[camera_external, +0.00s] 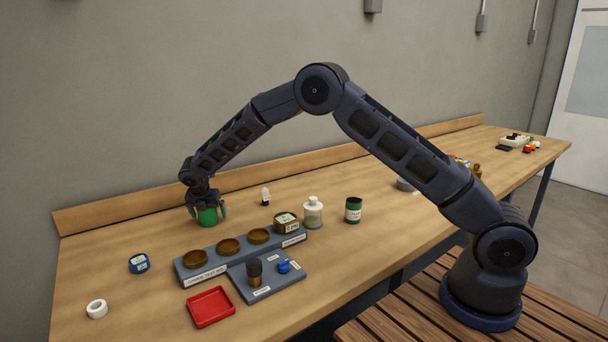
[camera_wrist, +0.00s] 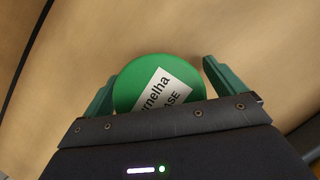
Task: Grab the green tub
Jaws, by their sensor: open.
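The green tub (camera_external: 208,216) stands on the wooden table near the back edge, at the left of the external view. In the wrist view its round green lid (camera_wrist: 140,77) shows from above, with a white label partly hidden by my gripper's body. My gripper (camera_external: 207,211) points down over the tub, its green fingers on either side of it. In the wrist view the open fingers (camera_wrist: 160,82) flank the lid; the right finger shows a small gap, and the left one lies close to the rim, touching or not I cannot tell.
A grey rack (camera_external: 222,268) with brown round dishes stands in front of the tub. A small pale-topped item (camera_external: 265,196), a white bottle (camera_external: 313,212) and a dark green can (camera_external: 353,210) stand to the right.

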